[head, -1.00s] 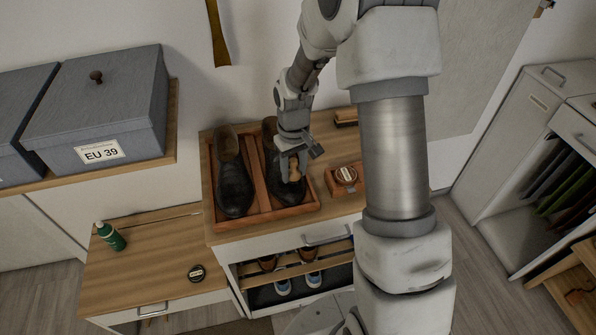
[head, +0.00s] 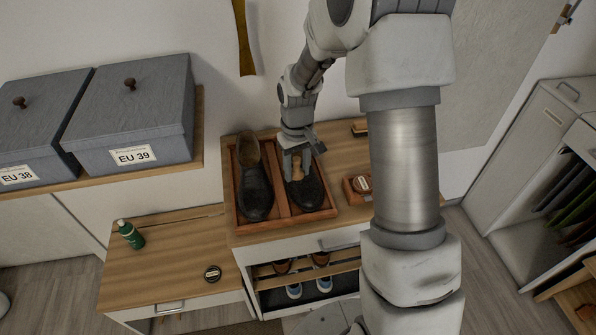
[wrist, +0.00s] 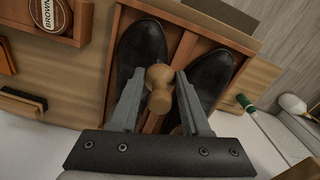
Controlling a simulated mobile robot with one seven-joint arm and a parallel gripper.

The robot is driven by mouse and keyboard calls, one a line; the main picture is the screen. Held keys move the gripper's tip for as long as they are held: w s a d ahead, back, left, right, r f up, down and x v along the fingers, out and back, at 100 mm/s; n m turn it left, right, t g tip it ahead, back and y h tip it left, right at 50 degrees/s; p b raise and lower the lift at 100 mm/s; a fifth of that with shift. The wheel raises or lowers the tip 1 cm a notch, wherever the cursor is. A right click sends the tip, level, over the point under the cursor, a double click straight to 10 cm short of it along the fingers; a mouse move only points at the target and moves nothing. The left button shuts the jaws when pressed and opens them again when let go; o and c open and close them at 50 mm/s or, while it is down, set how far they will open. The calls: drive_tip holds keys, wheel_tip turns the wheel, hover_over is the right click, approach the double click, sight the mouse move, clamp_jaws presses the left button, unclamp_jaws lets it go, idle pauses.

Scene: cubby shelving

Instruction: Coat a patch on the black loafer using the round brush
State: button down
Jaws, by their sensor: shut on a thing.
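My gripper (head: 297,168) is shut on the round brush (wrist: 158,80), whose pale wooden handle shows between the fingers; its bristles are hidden. The black loafer (head: 306,192) is the right one of two dark shoes in a wooden tray (head: 281,215). My gripper and the brush are over this shoe, toe toward the front. The loafer also shows in the wrist view (wrist: 138,45), beyond the brush. I cannot tell whether the bristles touch the leather. The other dark shoe (head: 254,190) lies left of the tray's divider.
A round tin in a wooden holder (head: 362,185) stands right of the tray; its label reads "BROWN" in the wrist view (wrist: 50,14). A brush (head: 360,128) lies behind it. Grey boxes (head: 135,110) sit left.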

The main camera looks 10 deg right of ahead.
sight(297, 160)
drive_tip(key=shift+r+p, duration=0.85)
drive_tip(key=shift+r, duration=0.75)
